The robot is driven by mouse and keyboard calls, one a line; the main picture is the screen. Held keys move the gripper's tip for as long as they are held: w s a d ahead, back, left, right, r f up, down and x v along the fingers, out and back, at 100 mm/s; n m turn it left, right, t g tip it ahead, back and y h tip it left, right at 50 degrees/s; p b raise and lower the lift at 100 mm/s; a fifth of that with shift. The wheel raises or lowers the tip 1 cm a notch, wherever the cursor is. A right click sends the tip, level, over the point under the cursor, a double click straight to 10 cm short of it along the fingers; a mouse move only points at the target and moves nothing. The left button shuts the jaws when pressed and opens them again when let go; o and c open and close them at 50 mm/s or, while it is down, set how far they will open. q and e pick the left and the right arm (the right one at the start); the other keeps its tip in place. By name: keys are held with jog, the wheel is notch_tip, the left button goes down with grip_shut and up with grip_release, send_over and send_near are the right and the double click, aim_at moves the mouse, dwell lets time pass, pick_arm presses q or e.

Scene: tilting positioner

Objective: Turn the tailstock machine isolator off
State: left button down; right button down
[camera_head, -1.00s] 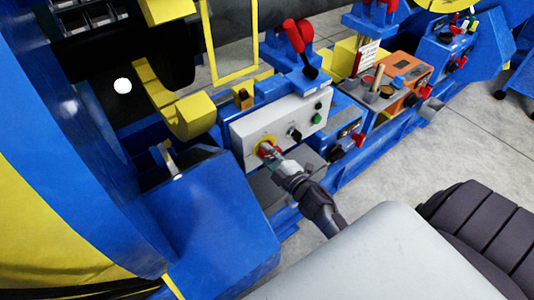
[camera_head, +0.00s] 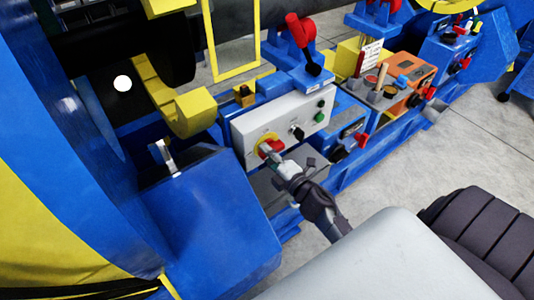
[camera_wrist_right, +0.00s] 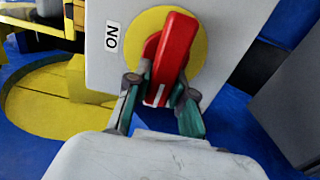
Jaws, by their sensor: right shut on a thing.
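The isolator is a red handle (camera_head: 270,147) on a round yellow plate (camera_head: 262,139), on the front of a pale control box (camera_head: 245,126). In the right wrist view the red handle (camera_wrist_right: 173,50) stands close to upright, its top leaning a little right, in front of the yellow plate (camera_wrist_right: 203,50). An "ON" label (camera_wrist_right: 112,37) is at the plate's upper left; no other label is readable. My right gripper (camera_head: 273,156) is shut on the lower part of the handle, one finger on each side in the wrist view (camera_wrist_right: 160,96). My left gripper is out of view.
The box also carries a black knob (camera_head: 297,132) and green button (camera_head: 320,117). A red lever (camera_head: 301,35) stands behind it. An orange panel (camera_head: 413,70) is farther right. A blue housing (camera_head: 215,215) lies close left of my right arm. Open floor (camera_head: 440,150) is at right.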

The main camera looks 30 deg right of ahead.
jog(key=shift+f, duration=0.1)
jog(key=c, duration=1)
grip_release()
jog(key=shift+s, duration=0.25)
jog(key=s, duration=1.1)
jog(key=shift+s+d, duration=0.25)
jog(key=shift+d, duration=0.2)
